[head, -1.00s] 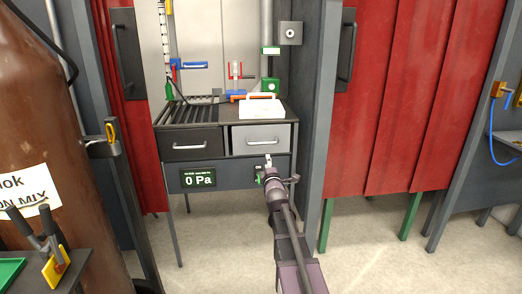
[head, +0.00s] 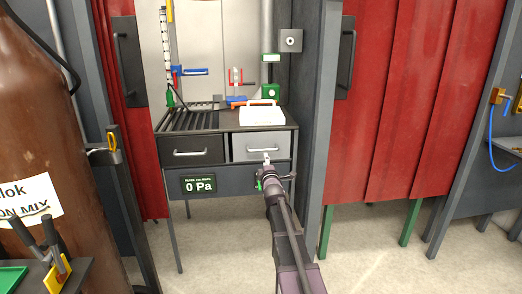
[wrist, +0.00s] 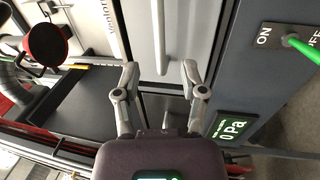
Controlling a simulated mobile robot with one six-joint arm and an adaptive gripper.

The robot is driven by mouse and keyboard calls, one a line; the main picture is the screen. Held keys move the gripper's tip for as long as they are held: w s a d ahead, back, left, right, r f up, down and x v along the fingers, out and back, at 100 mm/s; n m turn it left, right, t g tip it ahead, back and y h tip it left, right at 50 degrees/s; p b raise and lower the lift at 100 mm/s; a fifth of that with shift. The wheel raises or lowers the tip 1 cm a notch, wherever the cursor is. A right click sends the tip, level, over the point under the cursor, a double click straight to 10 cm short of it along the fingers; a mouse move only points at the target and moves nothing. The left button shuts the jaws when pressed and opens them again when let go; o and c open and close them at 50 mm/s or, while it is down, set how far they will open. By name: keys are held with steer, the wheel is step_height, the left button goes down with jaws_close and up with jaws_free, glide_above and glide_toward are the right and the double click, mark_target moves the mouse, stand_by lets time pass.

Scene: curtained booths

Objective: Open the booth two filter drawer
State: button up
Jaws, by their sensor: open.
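The booth bench holds two drawers side by side under its top. The left drawer (head: 191,153) is dark and the right drawer (head: 247,155) is light grey; both look shut. I cannot read which is the filter drawer. My gripper (head: 266,158) is in front of the light grey drawer, just below its pale bar handle (head: 262,149). In the wrist view, my gripper (wrist: 160,75) is open and empty. The handle (wrist: 165,40) runs lengthwise beyond and between the fingertips; they appear apart from it.
A pressure display (head: 199,184) reading 0 Pa sits under the drawers. A green switch (wrist: 301,47) marked ON and OFF is beside the drawer front. A white case (head: 262,114) rests on the bench top. A brown cylinder (head: 50,130) stands left; red curtains (head: 395,100) hang right.

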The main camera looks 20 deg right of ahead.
mark_target(259, 139)
steer(key=p+x, duration=0.1)
steer(key=x, duration=0.7)
steer(key=shift+w, duration=0.2)
